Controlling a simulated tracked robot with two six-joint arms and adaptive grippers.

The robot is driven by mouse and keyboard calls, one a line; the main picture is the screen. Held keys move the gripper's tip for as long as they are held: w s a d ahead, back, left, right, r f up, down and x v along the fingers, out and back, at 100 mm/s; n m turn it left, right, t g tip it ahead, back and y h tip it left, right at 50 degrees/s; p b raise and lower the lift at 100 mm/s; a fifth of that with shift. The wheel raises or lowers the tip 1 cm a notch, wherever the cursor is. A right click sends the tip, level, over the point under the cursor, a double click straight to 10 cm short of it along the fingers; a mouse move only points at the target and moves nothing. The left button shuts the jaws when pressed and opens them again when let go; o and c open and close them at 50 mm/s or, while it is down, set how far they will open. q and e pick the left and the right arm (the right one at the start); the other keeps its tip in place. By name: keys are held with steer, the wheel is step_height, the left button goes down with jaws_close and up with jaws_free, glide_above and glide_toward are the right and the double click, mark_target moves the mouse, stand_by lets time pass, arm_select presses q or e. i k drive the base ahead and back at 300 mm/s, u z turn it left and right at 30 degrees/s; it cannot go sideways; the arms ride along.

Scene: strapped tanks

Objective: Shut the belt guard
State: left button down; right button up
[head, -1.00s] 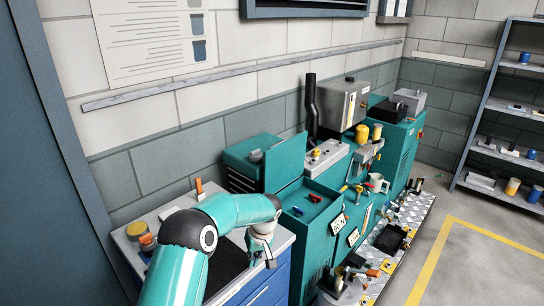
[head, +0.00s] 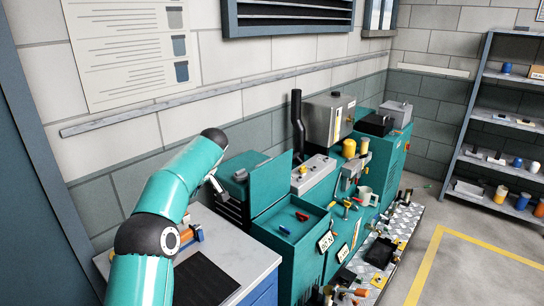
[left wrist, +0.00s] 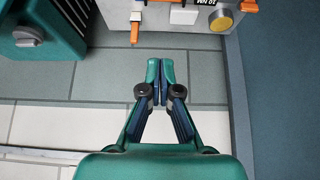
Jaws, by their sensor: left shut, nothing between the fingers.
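A teal panel (head: 284,180) stands upright at the back left of an open-topped teal housing (head: 285,247); I take it to be the belt guard, raised open. A red and a blue item lie in the housing's shallow top. My left gripper (head: 214,184) is small and partly hidden in the head view, to the left of the panel and apart from it, beside a ribbed teal box (head: 240,172). In the left wrist view my left gripper (left wrist: 160,72) is shut and empty, with wall tiles behind it. My right gripper is in neither view.
A grey-topped blue bench (head: 230,240) with a dark mat (head: 203,278) stands left of the housing. A black pipe (head: 297,125) and a grey box (head: 329,116) rise behind. A mug (head: 365,196) and several tools crowd the right. Open floor lies beyond.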

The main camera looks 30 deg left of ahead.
mark_target(270, 181)
steer(key=z, duration=0.05)
steer(key=i, duration=1.4)
steer(key=u, duration=0.25)
